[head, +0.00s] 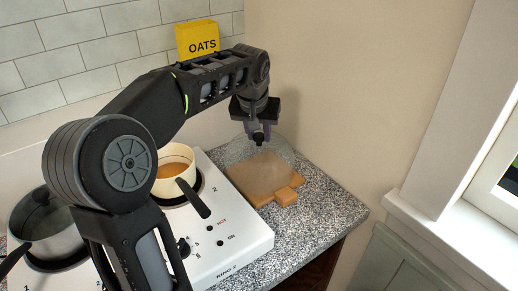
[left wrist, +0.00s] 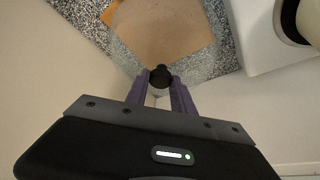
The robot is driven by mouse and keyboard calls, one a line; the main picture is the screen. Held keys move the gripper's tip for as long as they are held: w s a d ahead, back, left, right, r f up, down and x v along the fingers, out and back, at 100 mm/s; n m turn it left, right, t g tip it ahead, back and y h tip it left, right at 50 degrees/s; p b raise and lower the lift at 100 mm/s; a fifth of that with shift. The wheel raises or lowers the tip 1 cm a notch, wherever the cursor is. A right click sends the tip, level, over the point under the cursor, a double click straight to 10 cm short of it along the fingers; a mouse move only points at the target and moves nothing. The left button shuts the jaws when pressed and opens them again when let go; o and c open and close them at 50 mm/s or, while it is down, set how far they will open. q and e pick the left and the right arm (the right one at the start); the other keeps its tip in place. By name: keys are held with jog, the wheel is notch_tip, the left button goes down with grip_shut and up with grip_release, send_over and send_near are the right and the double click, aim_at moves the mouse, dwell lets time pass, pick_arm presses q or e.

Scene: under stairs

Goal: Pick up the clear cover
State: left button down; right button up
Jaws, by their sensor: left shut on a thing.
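The clear cover (head: 236,152) is a see-through round lid with a dark knob, over a wooden board (head: 285,196) on the speckled counter. My left gripper (head: 259,140) points down and is shut on the cover's knob. In the left wrist view the dark knob (left wrist: 161,78) sits between the purple fingers, with the clear cover (left wrist: 125,50) beyond it. I cannot tell whether the cover rests on the board or is slightly raised. My right gripper is not in view.
A yellow oats box (head: 197,40) is behind my left arm. The wall is close behind the counter, and a window sill (head: 430,225) is at right.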

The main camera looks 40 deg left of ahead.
pick_arm(q)
jog(key=shift+r, duration=0.1)
notch_tip(320, 180, up, 10)
dwell(0.4)
dwell(0.4)
jog(key=c, duration=1.6)
grip_release()
jog(key=shift+c, duration=0.2)
grip_shut()
